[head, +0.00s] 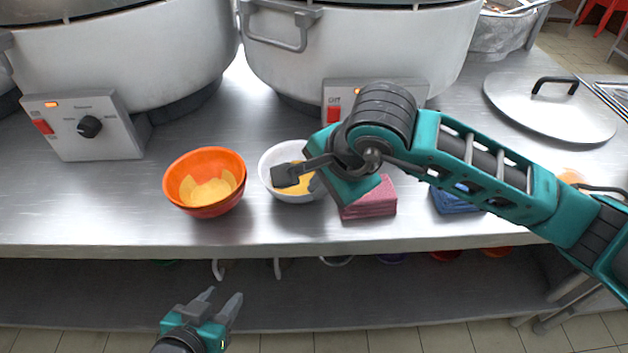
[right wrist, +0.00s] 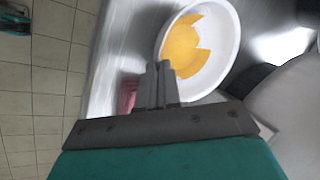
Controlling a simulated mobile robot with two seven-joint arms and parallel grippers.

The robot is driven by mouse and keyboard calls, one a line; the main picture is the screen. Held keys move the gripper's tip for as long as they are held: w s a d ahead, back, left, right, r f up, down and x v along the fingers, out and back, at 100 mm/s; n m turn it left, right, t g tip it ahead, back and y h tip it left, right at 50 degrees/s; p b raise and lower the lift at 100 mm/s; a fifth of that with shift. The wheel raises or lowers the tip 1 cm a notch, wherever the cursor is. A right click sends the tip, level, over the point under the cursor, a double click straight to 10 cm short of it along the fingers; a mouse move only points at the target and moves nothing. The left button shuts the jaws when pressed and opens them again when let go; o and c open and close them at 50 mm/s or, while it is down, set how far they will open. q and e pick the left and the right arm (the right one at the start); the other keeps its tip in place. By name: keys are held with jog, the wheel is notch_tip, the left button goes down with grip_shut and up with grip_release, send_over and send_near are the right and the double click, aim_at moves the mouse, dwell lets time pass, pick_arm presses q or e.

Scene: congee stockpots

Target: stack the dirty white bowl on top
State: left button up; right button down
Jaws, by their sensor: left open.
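The dirty white bowl (head: 267,163), with yellow-orange residue inside, is at the middle of the counter, right of an orange bowl (head: 205,208) that also holds yellow residue. The white bowl also fills the upper part of the right wrist view (right wrist: 232,38). My right gripper (head: 316,184) reaches down to the white bowl's right rim. In the right wrist view its fingers (right wrist: 160,72) are close together and look shut on that rim; the exact contact is partly hidden. I cannot tell whether the bowl is lifted. My left gripper (head: 222,300) is open and empty, low in front of the counter.
Two large cookers (head: 130,60) (head: 365,50) stand behind the bowls. Pink sponges (head: 370,203) and a blue stack (head: 452,203) lie right of the white bowl. A metal lid (head: 515,100) lies at the right. The counter left of the orange bowl is clear.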

notch_tip(320, 180, up, 20)
jog(key=p, duration=0.1)
jog(key=shift+p, duration=0.4)
